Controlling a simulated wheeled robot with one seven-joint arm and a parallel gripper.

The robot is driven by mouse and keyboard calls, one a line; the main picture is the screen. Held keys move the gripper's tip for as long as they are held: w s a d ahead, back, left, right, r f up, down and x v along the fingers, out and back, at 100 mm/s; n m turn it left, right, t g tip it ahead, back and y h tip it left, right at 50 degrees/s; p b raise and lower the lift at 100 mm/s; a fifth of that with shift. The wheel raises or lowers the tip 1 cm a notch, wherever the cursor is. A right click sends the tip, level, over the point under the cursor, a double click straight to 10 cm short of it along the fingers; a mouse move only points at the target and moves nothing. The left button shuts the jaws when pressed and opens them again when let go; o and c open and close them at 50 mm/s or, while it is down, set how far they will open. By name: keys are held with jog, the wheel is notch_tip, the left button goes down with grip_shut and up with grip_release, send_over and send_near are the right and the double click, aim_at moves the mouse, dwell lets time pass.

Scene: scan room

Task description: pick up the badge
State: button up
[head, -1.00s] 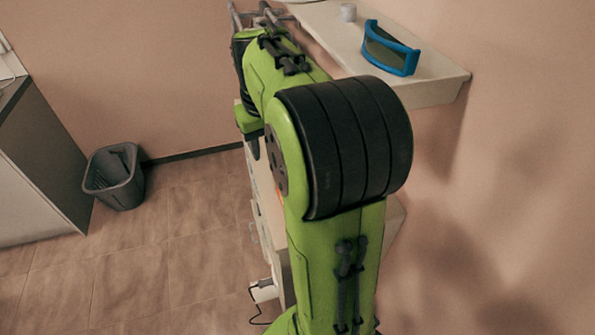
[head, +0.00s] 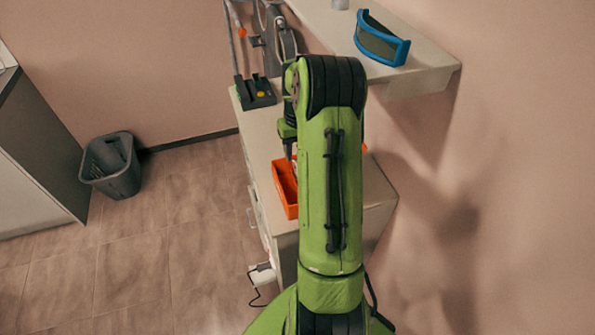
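I cannot make out the badge for certain. An orange tray (head: 280,182) stands on the cabinet top, its right part hidden behind my arm. A small pale patch shows at the tray's far end beside the arm; I cannot tell what it is. My gripper (head: 290,154) points down at the far end of the tray, mostly hidden by my arm. Its dark fingertip is close to the tray, but whether it touches anything, and whether the fingers are open or shut, does not show.
A black device with a yellow button (head: 260,93) sits on the cabinet (head: 250,122) at the back left. A grey bin (head: 113,170) stands on the floor at left. Floor between is clear.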

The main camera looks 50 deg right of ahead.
notch_tip(320, 180, down, 4)
jog(key=shift+w+d, duration=0.1)
jog(key=shift+d, duration=0.05)
grip_shut()
